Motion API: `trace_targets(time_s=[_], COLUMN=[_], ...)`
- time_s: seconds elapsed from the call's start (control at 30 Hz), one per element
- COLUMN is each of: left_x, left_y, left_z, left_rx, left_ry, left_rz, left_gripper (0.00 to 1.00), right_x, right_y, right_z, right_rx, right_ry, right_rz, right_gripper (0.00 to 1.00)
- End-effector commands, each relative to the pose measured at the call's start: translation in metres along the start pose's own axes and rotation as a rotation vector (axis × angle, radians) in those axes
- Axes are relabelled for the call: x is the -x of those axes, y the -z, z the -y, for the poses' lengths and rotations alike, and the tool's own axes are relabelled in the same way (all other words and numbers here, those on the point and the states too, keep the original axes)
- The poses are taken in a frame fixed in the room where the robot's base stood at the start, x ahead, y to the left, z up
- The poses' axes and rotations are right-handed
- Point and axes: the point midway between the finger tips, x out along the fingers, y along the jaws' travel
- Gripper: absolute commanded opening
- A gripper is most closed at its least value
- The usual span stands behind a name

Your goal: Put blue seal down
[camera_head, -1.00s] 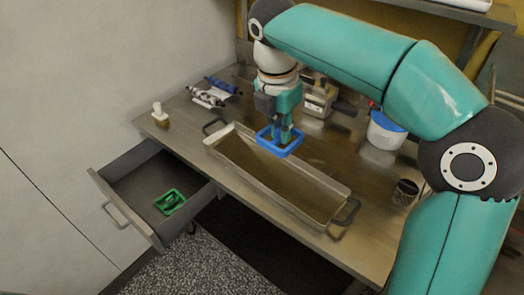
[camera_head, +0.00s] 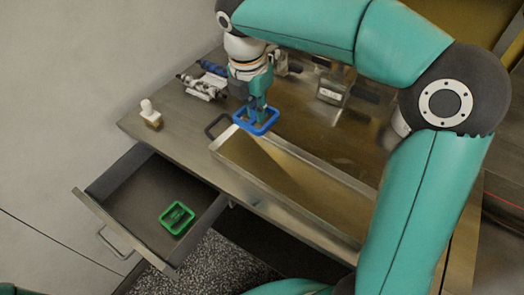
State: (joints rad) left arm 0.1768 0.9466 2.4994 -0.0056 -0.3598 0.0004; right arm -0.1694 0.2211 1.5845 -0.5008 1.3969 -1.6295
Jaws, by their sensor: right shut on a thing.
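The blue seal (camera_head: 268,127) is a square blue frame. My right gripper (camera_head: 258,108) is shut on it and holds it near the left back end of the long metal tray (camera_head: 215,150). I cannot tell whether the seal touches the tray's rim or hangs above it. A green seal (camera_head: 163,219) of similar shape lies in the open drawer (camera_head: 130,190) below the table. Of my left arm, only a bit of teal shows at the bottom edge; its gripper is not in view.
The metal table (camera_head: 140,125) carries a small white-topped stamp (camera_head: 151,115) at its left corner and rolls (camera_head: 200,85) at the back left. A grey block-like device (camera_head: 332,92) stands behind the tray. The table between stamp and tray is clear.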

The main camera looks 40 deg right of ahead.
Motion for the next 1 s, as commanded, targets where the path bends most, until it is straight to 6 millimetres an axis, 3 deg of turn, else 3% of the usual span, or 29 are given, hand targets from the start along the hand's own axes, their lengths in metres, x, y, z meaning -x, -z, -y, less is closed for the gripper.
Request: trace_targets(time_s=[0.1, 0.3, 0.57, 0.8, 1.0], left_x=[-0.005, -0.008, -0.009, -0.012, -0.012], left_y=[0.0, 0.0, 0.0, 0.001, 0.001], left_z=[0.002, 0.003, 0.003, 0.004, 0.004], left_rx=[0.0, 0.0, 0.0, 0.0, 0.0], left_ry=[0.0, 0.0, 0.0, 0.0, 0.0], left_rz=[0.0, -0.001, -0.001, -0.001, -0.001], left_gripper=[0.4, 0.4, 0.4, 0.4, 0.4], right_x=[-0.036, -0.079, -0.1, -0.132, -0.137], right_y=[0.005, 0.011, 0.014, 0.019, 0.019], right_z=[0.002, 0.001, 0.001, 0.001, 0.001], right_rx=[0.0, -0.002, -0.003, -0.003, -0.004], right_ry=[0.007, 0.004, 0.002, 0.003, 0.0], right_rz=[-0.002, -0.001, 0.0, -0.001, 0.0], right_gripper=[0.0, 0.0, 0.0, 0.0, 0.0])
